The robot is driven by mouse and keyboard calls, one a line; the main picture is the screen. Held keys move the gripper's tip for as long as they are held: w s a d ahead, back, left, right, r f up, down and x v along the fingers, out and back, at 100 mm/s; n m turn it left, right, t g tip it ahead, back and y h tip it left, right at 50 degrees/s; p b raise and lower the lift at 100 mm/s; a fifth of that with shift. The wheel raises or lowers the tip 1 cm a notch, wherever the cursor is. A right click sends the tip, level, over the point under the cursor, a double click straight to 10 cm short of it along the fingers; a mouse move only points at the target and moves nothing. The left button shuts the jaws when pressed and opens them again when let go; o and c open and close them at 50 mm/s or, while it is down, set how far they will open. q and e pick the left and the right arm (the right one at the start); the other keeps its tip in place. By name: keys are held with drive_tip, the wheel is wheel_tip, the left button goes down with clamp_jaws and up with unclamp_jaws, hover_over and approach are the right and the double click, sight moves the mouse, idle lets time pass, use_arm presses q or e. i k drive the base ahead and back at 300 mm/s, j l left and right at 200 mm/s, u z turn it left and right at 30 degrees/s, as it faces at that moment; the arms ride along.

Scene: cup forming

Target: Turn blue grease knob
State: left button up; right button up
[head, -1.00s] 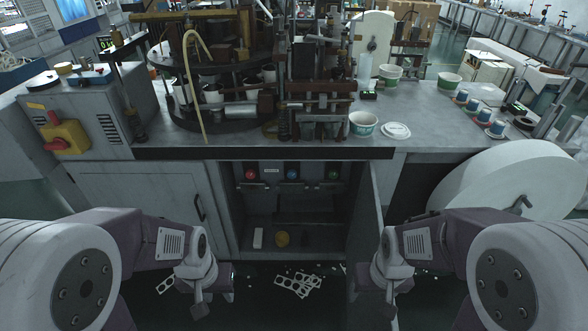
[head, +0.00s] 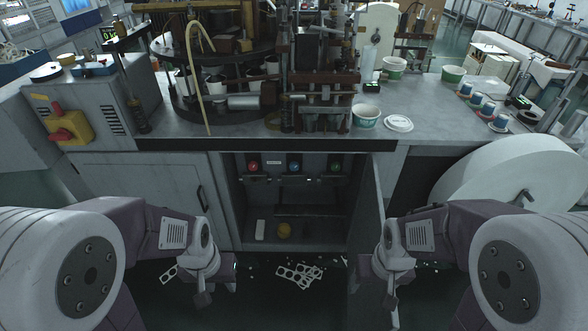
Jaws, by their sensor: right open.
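The blue grease knob (head: 293,166) sits in the open cabinet under the machine, in the middle of a row in the head view. A red knob (head: 253,165) is to its left and a green knob (head: 335,166) to its right. My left gripper (head: 204,297) hangs low in front of the cabinet's left side, apart from the knobs; its fingers are too small and dark to read. My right gripper (head: 389,297) hangs low near the open cabinet door, open and away from the knobs. Neither gripper touches a knob.
The open cabinet door (head: 372,225) stands at the right of the opening. A yellow round item (head: 284,230) and a white block (head: 260,230) stand on the cabinet floor. A large white paper roll (head: 510,190) is at the right. Punched scraps (head: 297,274) lie on the floor.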

sight(294, 165)
drive_tip(key=i, duration=0.6)
drive_tip(key=k, duration=1.6)
drive_tip(key=i+j+z, duration=0.3)
drive_tip(key=i+j, duration=0.25)
drive_tip(key=i, duration=0.3)
drive_tip(key=i+j+z, duration=0.3)
drive_tip(key=i+j, duration=0.65)
drive_tip(key=i, duration=0.15)
drive_tip(key=i+j, duration=0.2)
drive_tip(key=i, duration=0.15)
drive_tip(key=z, duration=0.05)
